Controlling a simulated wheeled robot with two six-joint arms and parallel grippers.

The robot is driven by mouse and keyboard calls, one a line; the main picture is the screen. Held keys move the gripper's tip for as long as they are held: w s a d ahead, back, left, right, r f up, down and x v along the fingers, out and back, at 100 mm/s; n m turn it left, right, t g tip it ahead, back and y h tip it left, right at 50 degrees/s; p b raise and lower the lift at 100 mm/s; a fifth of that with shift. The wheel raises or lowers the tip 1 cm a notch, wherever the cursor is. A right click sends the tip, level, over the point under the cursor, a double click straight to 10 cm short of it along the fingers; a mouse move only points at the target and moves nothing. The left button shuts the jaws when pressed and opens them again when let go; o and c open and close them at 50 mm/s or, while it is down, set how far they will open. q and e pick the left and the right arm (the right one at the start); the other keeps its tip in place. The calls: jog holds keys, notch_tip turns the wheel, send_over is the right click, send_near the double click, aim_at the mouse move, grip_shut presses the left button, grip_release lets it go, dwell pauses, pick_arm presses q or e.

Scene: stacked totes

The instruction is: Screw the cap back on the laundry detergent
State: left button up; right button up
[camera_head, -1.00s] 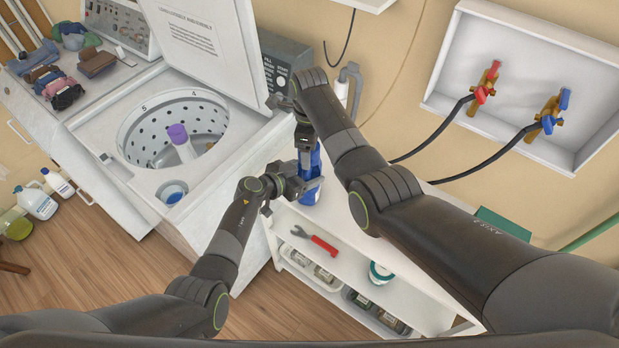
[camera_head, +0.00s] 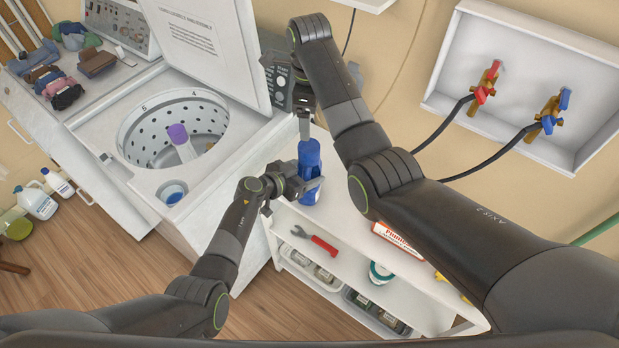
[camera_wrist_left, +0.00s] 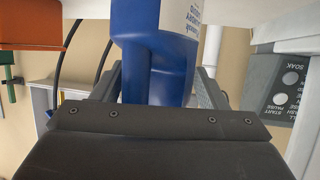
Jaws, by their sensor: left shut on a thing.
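The blue detergent bottle (camera_head: 310,188) stands upright on the white shelf top at the centre of the head view. My left gripper (camera_head: 298,187) is shut around the bottle's body from the left. In the left wrist view the bottle (camera_wrist_left: 150,50), with part of its white label, sits between the dark fingers. The bottle's round blue top (camera_head: 309,150), which looks like a cap, shows in the head view; how tightly it sits cannot be told. My right gripper (camera_head: 304,130) points down just above that top. Its fingers are seen edge-on, so their opening is unclear.
The open washing machine (camera_head: 140,175) stands at the left, with a purple-topped agitator. A red-handled wrench (camera_head: 324,245) and a white box with red lettering (camera_head: 396,240) lie on the shelf top (camera_head: 290,220). Wall taps with hoses are at the upper right.

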pick_arm(q)
jog(key=shift+f, duration=0.1)
pick_arm(e)
jog(key=shift+r, duration=0.55)
pick_arm(q)
jog(key=o, duration=2)
jog(key=shift+c, duration=0.2)
jog(key=shift+a, duration=0.1)
jog(key=shift+s+a+r, duration=0.25)
jog(key=shift+s+a, duration=0.15)
jog(key=v, duration=1.6)
jog(key=shift+b, duration=0.45)
pick_arm(e)
jog(key=shift+f, duration=0.45)
pick_arm(q)
jog(key=shift+r, duration=0.1)
